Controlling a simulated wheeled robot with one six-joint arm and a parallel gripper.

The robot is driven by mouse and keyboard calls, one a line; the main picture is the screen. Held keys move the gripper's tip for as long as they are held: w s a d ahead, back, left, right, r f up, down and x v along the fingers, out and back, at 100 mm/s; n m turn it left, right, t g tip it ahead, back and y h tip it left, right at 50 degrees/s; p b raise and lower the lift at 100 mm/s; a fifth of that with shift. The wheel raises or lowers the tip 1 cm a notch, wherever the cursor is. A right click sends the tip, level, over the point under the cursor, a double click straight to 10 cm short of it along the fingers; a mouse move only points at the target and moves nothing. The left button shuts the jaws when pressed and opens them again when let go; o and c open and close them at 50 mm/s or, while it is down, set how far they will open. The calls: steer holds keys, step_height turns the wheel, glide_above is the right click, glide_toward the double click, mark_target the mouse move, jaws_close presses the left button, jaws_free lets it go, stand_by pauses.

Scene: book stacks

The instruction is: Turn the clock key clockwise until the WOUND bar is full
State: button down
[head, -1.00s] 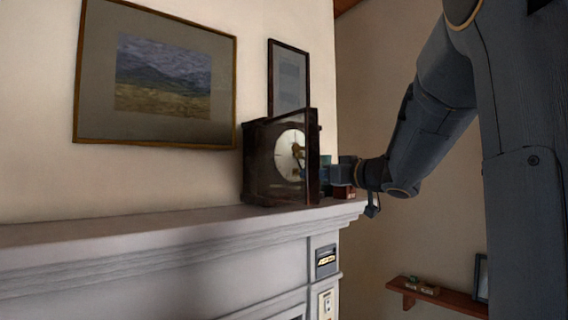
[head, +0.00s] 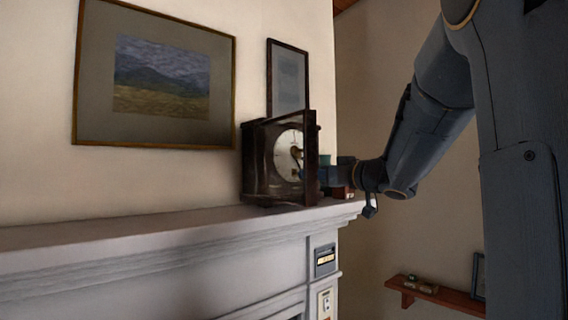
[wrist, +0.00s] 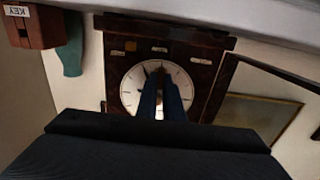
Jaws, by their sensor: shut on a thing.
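The dark wooden clock (head: 262,165) stands on the mantel with its glazed door (head: 312,150) swung open. Its pale dial (head: 287,152) faces right. My gripper (head: 301,166) reaches in past the door to the dial. In the wrist view, the two blue fingers (wrist: 160,92) lie over the lower middle of the dial (wrist: 133,88), shut on the clock key, which the fingers mostly hide. A small panel (head: 325,260) with a yellow strip is on the mantel front; its text is too small to read.
A reddish box (wrist: 38,30) labelled KEY and a teal vase (wrist: 70,50) stand beside the clock. The open door is close to my gripper. The mantel top (head: 130,225) left of the clock is clear. A low shelf (head: 440,297) is at lower right.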

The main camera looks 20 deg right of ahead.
steer(key=shift+a+r+m+p, duration=0.15)
steer(key=shift+m+p, duration=0.65)
steer(key=shift+p, duration=0.85)
steer(key=shift+m+p, duration=1.9)
steer(key=shift+p, duration=1.65)
steer(key=shift+w+m, duration=0.1)
steer(key=shift+m, duration=1.2)
steer(key=m, duration=0.3)
steer(key=shift+m, duration=0.5)
steer(key=m, duration=0.4)
steer(key=shift+f, duration=0.2)
